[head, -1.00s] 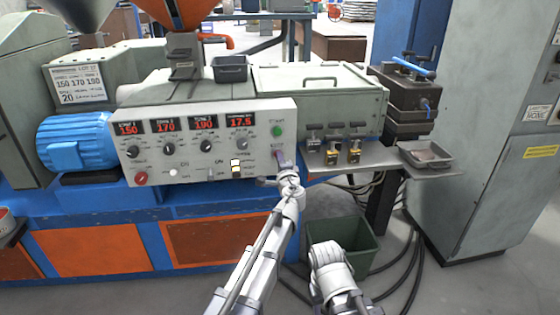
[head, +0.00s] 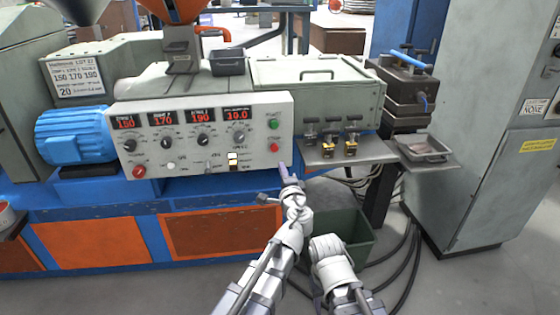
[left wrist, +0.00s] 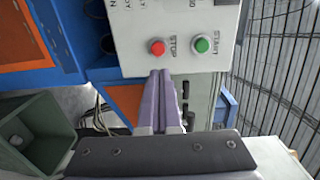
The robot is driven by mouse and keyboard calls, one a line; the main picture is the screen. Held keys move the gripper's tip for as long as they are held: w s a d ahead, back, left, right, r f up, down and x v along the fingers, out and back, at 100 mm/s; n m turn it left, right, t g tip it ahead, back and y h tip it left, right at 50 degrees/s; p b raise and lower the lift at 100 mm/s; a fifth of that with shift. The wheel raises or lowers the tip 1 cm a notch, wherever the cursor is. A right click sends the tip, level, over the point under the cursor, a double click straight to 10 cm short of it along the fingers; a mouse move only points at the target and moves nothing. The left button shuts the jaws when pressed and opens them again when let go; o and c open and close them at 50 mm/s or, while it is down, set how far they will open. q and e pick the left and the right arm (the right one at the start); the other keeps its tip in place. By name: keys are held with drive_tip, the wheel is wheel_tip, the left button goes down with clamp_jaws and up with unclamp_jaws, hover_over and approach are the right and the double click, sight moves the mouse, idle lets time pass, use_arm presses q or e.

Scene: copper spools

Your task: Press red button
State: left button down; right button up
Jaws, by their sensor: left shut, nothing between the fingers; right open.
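The red button (head: 274,147), marked STOP, is on the right part of the pale control panel (head: 190,150), under the green button (head: 274,124). In the left wrist view the red button (left wrist: 157,47) sits just beyond my fingertips, beside the green START button (left wrist: 202,44). My left gripper (head: 283,168) is shut and empty. Its purple fingers (left wrist: 160,74) point at the panel's lower edge, slightly below the red button, and do not cover it. My right arm (head: 332,262) shows at the lower middle; its fingers cannot be seen.
A second red knob (head: 139,171) is at the panel's lower left. A shelf (head: 340,154) with brass-coloured valves juts out right of the panel, with a grey tray (head: 424,149) at its end. A green bin (head: 350,228) stands below. A grey cabinet (head: 475,130) is at right.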

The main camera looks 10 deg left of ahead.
use_arm(q)
drive_tip(key=shift+v, duration=1.1)
